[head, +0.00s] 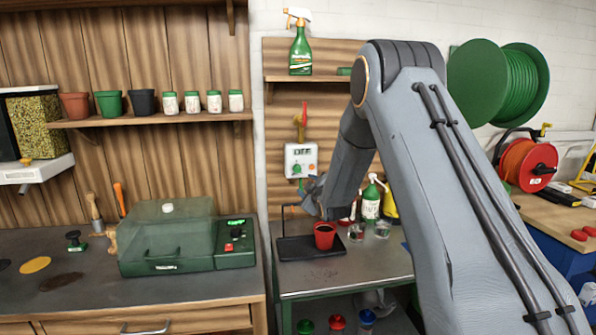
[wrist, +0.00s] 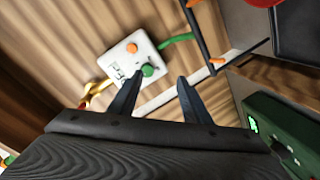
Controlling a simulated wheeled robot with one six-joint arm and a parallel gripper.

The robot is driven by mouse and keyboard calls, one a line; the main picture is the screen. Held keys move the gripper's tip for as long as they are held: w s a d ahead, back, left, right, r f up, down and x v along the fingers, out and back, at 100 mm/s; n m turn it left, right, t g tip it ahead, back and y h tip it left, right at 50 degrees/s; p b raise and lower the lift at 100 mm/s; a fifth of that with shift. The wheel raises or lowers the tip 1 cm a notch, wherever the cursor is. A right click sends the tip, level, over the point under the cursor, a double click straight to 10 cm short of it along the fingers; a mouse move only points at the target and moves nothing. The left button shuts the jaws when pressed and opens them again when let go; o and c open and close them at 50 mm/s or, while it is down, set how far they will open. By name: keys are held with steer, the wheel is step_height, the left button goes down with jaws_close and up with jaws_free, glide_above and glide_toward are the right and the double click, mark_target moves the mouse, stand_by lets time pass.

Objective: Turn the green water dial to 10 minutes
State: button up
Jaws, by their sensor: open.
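The white water timer box (head: 301,153) hangs on the wooden wall panel, with a dark display that seems to read "OFF". The green dial (head: 297,169) is at its lower left and an orange knob (head: 312,170) at its lower right. In the wrist view the box (wrist: 123,57) appears tilted, with the green dial (wrist: 148,70) and the orange knob (wrist: 132,48) on its face. My gripper (wrist: 160,77) is open and empty. The dial shows between the fingertips, close to the left one; contact cannot be told. In the head view my gripper (head: 306,188) is just below the box, partly dark and small.
A brass tap with a red lever (head: 303,116) is above the box. A green hose (wrist: 180,40) leaves the box. Below stand a red pot (head: 324,235) on a black tray (head: 296,250) and several bottles. A green propagator (head: 165,250) is on the left bench.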

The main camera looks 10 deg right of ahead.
mark_target(297, 170)
steer(key=shift+n+t+y, duration=0.3)
steer(key=shift+n+t, duration=0.5)
steer(key=shift+t, duration=0.1)
steer(key=shift+w+a+r+p, duration=0.15)
steer(key=shift+w+r+p, duration=0.2)
steer(key=shift+w, duration=1.4)
steer(key=shift+w+a+r+p, duration=0.2)
steer(key=shift+w+p, duration=0.2)
steer(key=shift+w, duration=1.35)
steer(key=shift+w+a+r+p, duration=0.15)
steer(key=shift+w+r+p, duration=0.2)
steer(key=shift+w, duration=1.4)
steer(key=c, duration=0.9)
steer(key=shift+a, duration=0.25)
steer(key=shift+c, duration=0.7)
steer(key=shift+d, duration=0.2)
steer(key=shift+f, duration=0.1)
